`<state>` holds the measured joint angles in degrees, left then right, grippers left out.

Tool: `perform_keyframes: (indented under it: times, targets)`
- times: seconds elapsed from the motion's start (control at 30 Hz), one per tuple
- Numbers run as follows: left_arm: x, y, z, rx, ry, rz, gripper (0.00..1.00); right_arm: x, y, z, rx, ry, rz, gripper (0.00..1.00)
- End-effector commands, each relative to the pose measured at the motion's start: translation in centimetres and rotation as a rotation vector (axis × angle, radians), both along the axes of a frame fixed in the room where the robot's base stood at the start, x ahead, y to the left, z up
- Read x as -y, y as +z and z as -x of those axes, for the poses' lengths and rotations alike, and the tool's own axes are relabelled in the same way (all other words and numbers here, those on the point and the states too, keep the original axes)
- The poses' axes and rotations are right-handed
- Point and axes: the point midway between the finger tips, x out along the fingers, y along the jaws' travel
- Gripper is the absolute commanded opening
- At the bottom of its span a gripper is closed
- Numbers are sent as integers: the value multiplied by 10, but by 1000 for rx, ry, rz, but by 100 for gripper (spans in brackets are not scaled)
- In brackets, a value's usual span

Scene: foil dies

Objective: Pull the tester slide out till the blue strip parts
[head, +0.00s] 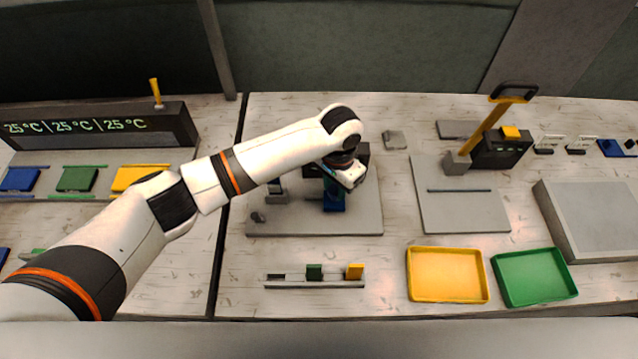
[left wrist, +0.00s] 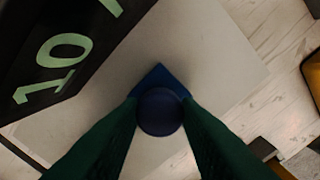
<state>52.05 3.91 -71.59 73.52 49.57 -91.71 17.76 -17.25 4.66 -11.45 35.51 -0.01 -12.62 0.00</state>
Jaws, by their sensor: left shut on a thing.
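The tester stands on a grey base plate (head: 355,220) left of the table's middle. My left gripper (head: 334,186) reaches down over it, and its wrist hides much of the tester in the head view. In the left wrist view, my left gripper's (left wrist: 160,115) two dark green fingers are closed on a round blue knob (left wrist: 160,108). The knob sits on a blue block (left wrist: 158,77), seemingly the tester slide; it also shows in the head view (head: 334,203). I cannot make out the blue strip. My right gripper is not in view.
A black display (left wrist: 60,60) with green digits stands close beside the left gripper. A small rack (head: 315,284) with green and yellow blocks lies in front. Yellow (head: 447,297) and green trays (head: 535,296) lie front right. A lever press (head: 500,148) stands behind.

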Motion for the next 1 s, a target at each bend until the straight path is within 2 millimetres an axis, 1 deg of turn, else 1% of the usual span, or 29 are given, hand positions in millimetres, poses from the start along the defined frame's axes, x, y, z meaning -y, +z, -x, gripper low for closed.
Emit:
perform_keyframes:
  times: [0.03,0.1,0.17,0.27,0.5,0.53,0.6,0.67,0.9,1.0]
  targets:
    - [14,1,1,0,-3,7,0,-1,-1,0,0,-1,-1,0]
    - [25,1,1,0,-2,7,0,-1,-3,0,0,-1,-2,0]
    - [32,1,1,0,-2,7,0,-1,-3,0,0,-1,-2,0]
    - [35,1,0,1,-2,4,0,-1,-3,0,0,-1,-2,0]
    - [35,1,0,2,-2,4,0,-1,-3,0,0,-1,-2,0]
    - [35,1,0,2,-2,4,32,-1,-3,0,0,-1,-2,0]
    - [35,1,0,2,-2,4,43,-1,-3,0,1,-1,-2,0]
    - [35,1,0,2,-2,4,52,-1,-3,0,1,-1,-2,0]
    - [35,1,0,1,-1,3,52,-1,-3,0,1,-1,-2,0]
    - [35,4,0,1,-1,4,52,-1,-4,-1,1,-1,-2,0]
